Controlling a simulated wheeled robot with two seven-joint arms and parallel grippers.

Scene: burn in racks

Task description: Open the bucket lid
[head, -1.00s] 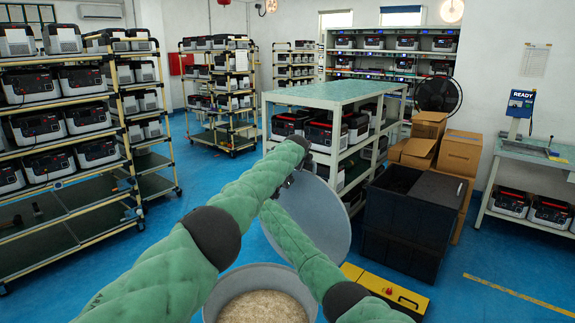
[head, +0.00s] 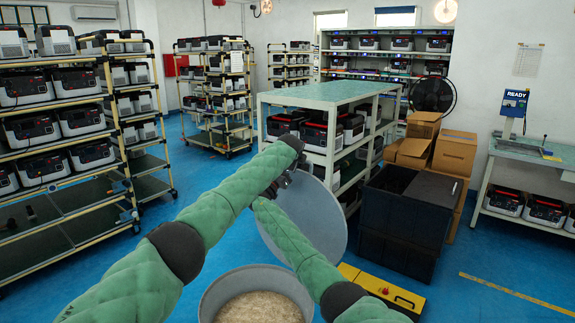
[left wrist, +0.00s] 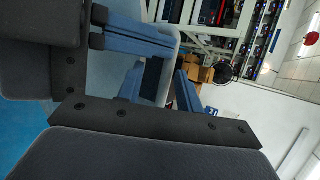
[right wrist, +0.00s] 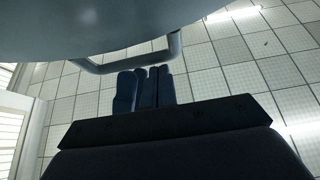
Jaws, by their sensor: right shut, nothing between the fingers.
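The grey bucket (head: 213,300) stands at the bottom of the head view, uncovered, with pale grainy contents. Its round grey lid (head: 325,222) is tilted up behind the bucket, clear of its mouth. Both grippers are near the lid's upper left, largely hidden by my arms in the head view. In the right wrist view my right gripper (right wrist: 148,75) is shut and empty, its tips close to the lid's bar handle (right wrist: 100,68). The lid's underside or face fills the top there. In the left wrist view my left gripper (left wrist: 165,85) appears open, with a pale curved rim behind it.
A black bin (head: 405,225) and cardboard boxes (head: 455,152) stand right of the lid. A yellow box (head: 385,290) lies on the floor beside the bucket. A green-topped rack (head: 330,92) stands behind.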

